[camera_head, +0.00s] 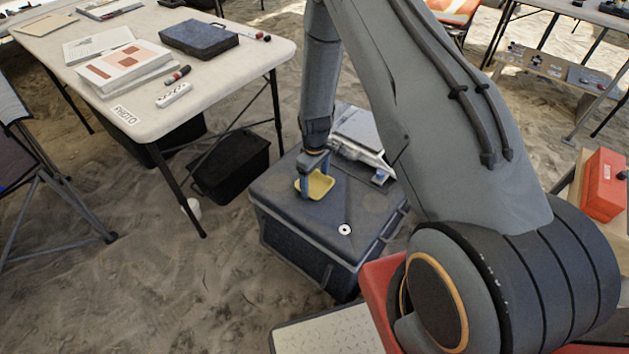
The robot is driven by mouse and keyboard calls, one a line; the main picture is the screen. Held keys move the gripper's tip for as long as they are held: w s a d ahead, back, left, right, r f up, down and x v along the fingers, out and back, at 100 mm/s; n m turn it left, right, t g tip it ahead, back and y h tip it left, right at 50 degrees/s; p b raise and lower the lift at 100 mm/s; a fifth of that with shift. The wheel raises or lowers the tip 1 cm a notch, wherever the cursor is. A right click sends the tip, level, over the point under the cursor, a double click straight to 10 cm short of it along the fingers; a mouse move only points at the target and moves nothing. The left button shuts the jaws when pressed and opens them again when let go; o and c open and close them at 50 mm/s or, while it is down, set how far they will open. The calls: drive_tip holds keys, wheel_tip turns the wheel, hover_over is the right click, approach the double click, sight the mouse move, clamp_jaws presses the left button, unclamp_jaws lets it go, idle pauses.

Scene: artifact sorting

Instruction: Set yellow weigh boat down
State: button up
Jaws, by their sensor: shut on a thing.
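The yellow weigh boat (321,187) is a small shallow dish, seen over the lid of a dark grey crate (300,213). My gripper (313,187) points down and is shut on the weigh boat at its left side. The boat looks level. I cannot tell whether its underside touches the lid or hangs just above it. Part of the boat is hidden behind the gripper fingers.
A pale scale-like device (358,135) stands on the lid's back part, behind the boat. A white round marker (344,230) lies on the front of the lid. A white table (215,94) with papers is at left, with a black bin (232,167) beneath.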

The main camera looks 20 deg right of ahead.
drive_tip(key=shift+f, duration=0.15)
drive_tip(key=o, duration=1)
wheel_tip(320, 180, up, 12)
wheel_tip(320, 180, up, 14)
drive_tip(key=m, duration=0.4)
hover_over(315, 188)
drive_tip(key=s+d, duration=0.3)
drive_tip(key=s, duration=0.5)
drive_tip(key=s+r+m, duration=0.2)
drive_tip(key=s+r, duration=0.3)
drive_tip(key=s, duration=0.3)
drive_tip(key=s+r+m, duration=0.2)
drive_tip(key=s+r, duration=0.3)
drive_tip(key=s, duration=0.4)
drive_tip(key=shift+d+m+b, duration=0.3)
drive_tip(key=shift+b, duration=0.1)
